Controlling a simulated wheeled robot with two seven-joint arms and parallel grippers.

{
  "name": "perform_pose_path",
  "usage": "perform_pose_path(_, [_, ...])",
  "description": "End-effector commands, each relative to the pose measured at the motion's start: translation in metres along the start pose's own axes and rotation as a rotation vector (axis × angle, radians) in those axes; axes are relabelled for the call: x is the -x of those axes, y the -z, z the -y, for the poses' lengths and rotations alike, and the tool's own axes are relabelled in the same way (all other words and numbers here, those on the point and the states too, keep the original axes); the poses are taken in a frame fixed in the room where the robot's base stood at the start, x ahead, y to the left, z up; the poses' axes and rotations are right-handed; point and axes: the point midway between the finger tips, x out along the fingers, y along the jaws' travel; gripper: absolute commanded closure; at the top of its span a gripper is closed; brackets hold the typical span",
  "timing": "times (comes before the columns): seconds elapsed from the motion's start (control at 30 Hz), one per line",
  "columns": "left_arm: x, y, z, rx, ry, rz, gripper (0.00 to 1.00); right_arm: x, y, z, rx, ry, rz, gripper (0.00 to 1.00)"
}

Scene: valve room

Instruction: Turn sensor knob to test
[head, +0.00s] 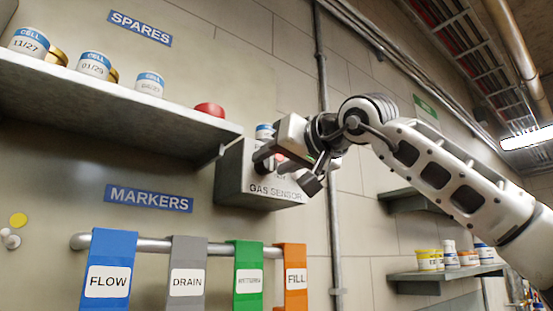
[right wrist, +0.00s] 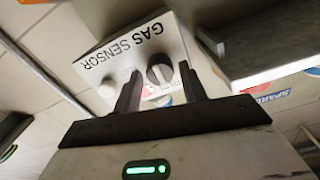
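The gas sensor (head: 237,182) is a grey box on the wall, right of the upper shelf, with "GAS SENSOR" on its front. My right gripper (head: 288,170) is in front of it and hides much of its face. In the right wrist view the box (right wrist: 118,50) appears upside down. Its dark round knob (right wrist: 160,70) shows between the two fingertips of my right gripper (right wrist: 159,70). The fingers are apart, one on each side of the knob in the picture; I cannot tell whether they touch it. The knob's setting is not readable. My left gripper is not in view.
The upper shelf (head: 100,105) holds several cell cans and a red item (head: 209,110). Below, a rail (head: 150,245) carries FLOW, DRAIN, green and FILL tags. A vertical pipe (head: 322,70) runs right of the sensor. Another shelf (head: 450,272) with cans is at right.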

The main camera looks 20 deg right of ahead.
Motion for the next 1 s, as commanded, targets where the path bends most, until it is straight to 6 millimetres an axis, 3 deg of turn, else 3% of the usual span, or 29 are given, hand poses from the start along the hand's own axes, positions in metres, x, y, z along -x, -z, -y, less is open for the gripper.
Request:
perform_pose_path(0.03, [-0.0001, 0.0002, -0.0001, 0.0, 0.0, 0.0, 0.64, 0.0003, 0.0001, -0.0001, 0.0, 0.0, 0.0, 0.73])
perform_pose_path(0.1, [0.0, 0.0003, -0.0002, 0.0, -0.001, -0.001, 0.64, 0.0004, 0.0002, -0.0001, -0.001, 0.0, 0.0, 0.92])
perform_pose_path(0.57, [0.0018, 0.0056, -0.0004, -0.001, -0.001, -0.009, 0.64, 0.0008, 0.0011, -0.0001, -0.079, 0.0, -0.001, 0.93])
perform_pose_path(1.0, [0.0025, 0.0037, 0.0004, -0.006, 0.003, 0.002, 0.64, 0.0008, 0.0013, -0.0001, -0.443, 0.001, -0.002, 0.93])
